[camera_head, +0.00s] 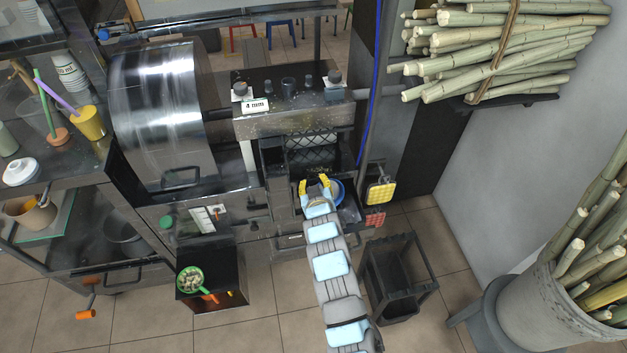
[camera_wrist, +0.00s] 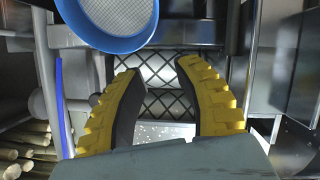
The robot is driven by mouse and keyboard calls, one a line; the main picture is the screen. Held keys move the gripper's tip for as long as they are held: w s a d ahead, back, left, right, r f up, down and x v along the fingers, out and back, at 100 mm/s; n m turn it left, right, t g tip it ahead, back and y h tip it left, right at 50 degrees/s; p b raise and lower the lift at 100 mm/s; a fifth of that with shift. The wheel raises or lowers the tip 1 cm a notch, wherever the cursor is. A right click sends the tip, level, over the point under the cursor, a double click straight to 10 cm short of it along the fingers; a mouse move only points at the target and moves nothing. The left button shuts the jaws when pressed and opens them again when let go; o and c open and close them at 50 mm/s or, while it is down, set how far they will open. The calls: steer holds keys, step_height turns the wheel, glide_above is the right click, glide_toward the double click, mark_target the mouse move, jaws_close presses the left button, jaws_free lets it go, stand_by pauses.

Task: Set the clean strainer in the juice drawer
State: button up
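The strainer has a blue rim and pale mesh with no scraps visible on it. In the head view the strainer (camera_head: 338,189) is partly hidden behind my gripper and appears to lie in the pulled-out drawer (camera_head: 349,212) under the press. In the wrist view the strainer (camera_wrist: 118,14) is cut off by the top edge, beyond and left of the fingertips. My gripper (camera_head: 316,183) is over the drawer area, just left of the strainer. In the wrist view the yellow fingers of my gripper (camera_wrist: 158,70) stand apart with nothing between them.
A green-rimmed strainer holding scraps (camera_head: 190,280) sits on a black stand (camera_head: 215,292) at lower left. A black bin (camera_head: 398,280) stands on the floor right of my arm. Yellow and red sponges (camera_head: 380,192) hang right of the drawer. A mesh guard (camera_head: 311,152) is above it.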

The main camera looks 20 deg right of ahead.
steer(key=p+v, duration=0.2)
steer(key=v, duration=0.8)
steer(key=shift+s+a, duration=0.15)
steer(key=shift+s, duration=0.2)
steer(key=shift+r, duration=0.15)
